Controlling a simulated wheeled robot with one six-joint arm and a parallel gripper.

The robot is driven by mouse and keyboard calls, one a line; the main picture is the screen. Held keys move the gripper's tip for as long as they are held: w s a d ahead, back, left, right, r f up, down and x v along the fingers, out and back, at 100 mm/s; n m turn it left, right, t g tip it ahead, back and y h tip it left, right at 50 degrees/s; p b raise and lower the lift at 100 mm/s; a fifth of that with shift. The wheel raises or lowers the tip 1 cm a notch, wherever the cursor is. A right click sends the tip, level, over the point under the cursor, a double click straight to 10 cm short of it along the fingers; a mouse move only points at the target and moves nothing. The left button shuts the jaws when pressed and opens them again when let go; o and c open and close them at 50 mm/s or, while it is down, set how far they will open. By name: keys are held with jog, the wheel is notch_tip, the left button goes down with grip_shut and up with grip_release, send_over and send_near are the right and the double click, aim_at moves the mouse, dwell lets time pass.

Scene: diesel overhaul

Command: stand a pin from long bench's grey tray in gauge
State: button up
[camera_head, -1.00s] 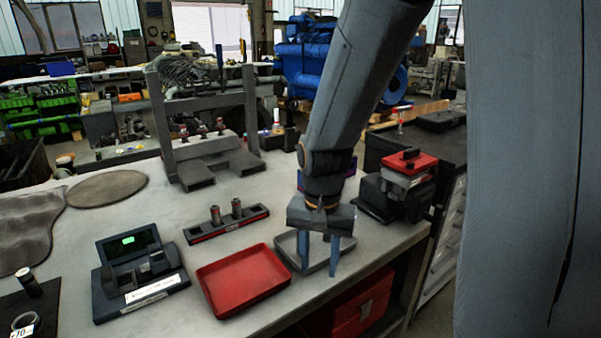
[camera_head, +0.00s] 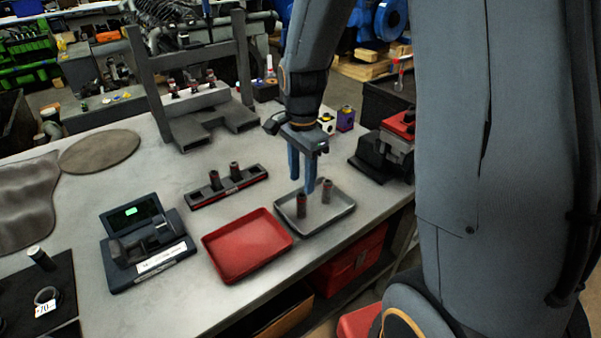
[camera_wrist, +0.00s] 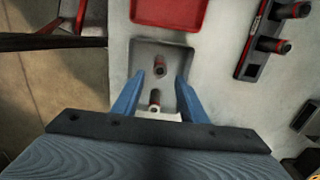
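The grey tray (camera_head: 340,212) lies on the long bench, with two dark reddish-topped pins standing in it, a nearer-left pin (camera_head: 301,206) and a right pin (camera_head: 327,191). My gripper (camera_head: 302,185) is open and empty, pointing down above the tray. In the wrist view, my gripper's fingers (camera_wrist: 158,76) spread over the tray (camera_wrist: 142,48), with one pin (camera_wrist: 159,65) near the fingertips and another (camera_wrist: 154,98) between the fingers lower in the picture. A dark device with a green display (camera_head: 130,212), seemingly the gauge, stands at the left of the bench.
A red tray (camera_head: 247,243) lies left of the grey tray. Behind it is a dark rack (camera_head: 228,187) holding two pins. A grey frame (camera_head: 190,85) stands at the back. A black-and-red machine (camera_head: 385,155) stands right of the grey tray.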

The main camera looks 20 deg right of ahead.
aim_at(302, 195)
notch_tip(302, 195, down, 4)
jog(key=b, duration=0.3)
jog(key=shift+a+f, duration=0.1)
jog(key=shift+f+b, duration=0.85)
jog(key=shift+f, duration=0.55)
grip_shut()
jog(key=shift+r+p, duration=2.35)
jog(key=shift+r, duration=0.4)
